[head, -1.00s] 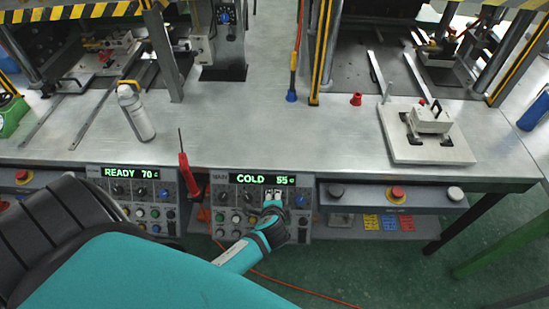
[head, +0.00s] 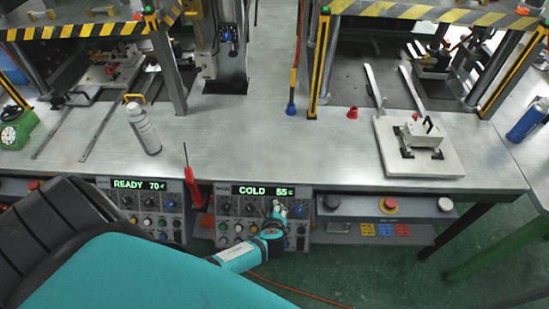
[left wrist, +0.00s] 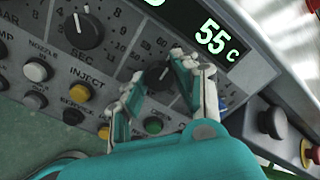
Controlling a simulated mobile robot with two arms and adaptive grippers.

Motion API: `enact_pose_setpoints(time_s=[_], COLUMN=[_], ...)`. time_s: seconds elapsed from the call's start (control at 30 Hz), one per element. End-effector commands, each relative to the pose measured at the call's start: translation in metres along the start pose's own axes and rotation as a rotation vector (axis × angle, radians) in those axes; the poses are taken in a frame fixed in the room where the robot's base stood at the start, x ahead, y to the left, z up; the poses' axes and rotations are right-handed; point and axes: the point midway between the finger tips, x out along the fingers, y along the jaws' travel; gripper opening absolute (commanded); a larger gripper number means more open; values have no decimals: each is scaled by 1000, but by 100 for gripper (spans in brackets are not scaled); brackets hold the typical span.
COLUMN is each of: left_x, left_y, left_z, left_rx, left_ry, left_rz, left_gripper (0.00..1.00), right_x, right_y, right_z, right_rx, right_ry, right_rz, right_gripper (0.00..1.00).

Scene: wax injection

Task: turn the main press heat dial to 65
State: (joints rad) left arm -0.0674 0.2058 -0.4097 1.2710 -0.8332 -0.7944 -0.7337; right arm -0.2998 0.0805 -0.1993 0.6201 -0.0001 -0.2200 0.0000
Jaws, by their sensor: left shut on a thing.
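The press control panel (head: 227,204) has a green display (head: 263,190) reading COLD 55 C. In the left wrist view the display (left wrist: 217,36) shows 55 C. My left gripper (head: 277,209) is at the right part of this panel, below the display. In the left wrist view its fingers (left wrist: 158,76) are closed around a dark dial (left wrist: 157,75), one on each side. The fingers partly hide the dial and its scale, so I cannot read its pointer. My right gripper is not in view.
A second panel on the left has a display (head: 138,184) reading READY 70 C. A red-handled tool (head: 193,188) hangs between the panels. A larger dial (left wrist: 83,29) and several buttons surround the gripper. A red stop button (head: 388,205) is to the right.

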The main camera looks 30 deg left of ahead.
Motion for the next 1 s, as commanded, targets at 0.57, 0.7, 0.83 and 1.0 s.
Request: enact_pose_setpoints(time_s=[0.57, 0.7, 0.83, 1.0], left_x=[0, 0, 0, 0], left_y=[1, 1, 1, 0], left_z=[-1, -1, -1, 0], left_rx=[62, 61, 61, 60], left_ry=[1, 1, 1, 1], left_rz=[1, 1, 0, 0], left_gripper=[0, 33, 50, 52], right_x=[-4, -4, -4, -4], right_y=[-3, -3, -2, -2], right_z=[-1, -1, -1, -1], right_rx=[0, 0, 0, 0], right_ry=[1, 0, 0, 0], right_rz=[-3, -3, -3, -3], right_gripper=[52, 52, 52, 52])
